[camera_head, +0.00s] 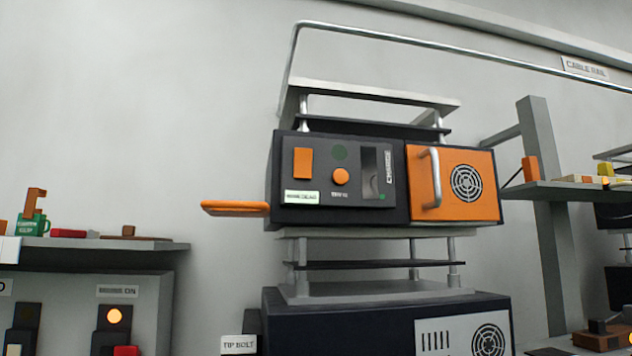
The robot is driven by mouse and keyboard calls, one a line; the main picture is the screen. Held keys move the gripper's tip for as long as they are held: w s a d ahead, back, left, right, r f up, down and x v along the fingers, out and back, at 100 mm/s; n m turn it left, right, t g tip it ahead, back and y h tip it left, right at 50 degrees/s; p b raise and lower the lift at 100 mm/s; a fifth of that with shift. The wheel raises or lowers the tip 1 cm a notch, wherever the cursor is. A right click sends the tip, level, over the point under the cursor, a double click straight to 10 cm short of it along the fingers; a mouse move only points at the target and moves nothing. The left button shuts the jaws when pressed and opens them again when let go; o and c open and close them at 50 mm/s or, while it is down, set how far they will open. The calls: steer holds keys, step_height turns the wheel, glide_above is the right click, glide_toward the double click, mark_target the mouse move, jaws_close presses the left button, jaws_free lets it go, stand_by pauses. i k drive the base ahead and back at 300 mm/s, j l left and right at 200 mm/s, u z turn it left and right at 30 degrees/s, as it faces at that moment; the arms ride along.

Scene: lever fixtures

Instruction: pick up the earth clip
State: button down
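A small green piece (31,226) stands on the left shelf (108,245), near the left edge of the head view. Its label is small and blurred but seems to read "earth clip". A brown-orange upright part (36,198) rises just behind or out of it; I cannot tell whether the two are joined. My gripper does not show in this view.
A red block (69,234) and a brown piece (128,233) lie right of it on the shelf. Lit switch panels (113,316) are below. A dark unit (338,178) with an orange side lever (235,208) stands centre. Another shelf (570,190) is right.

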mark_target(32, 223)
steer(key=u, duration=1.65)
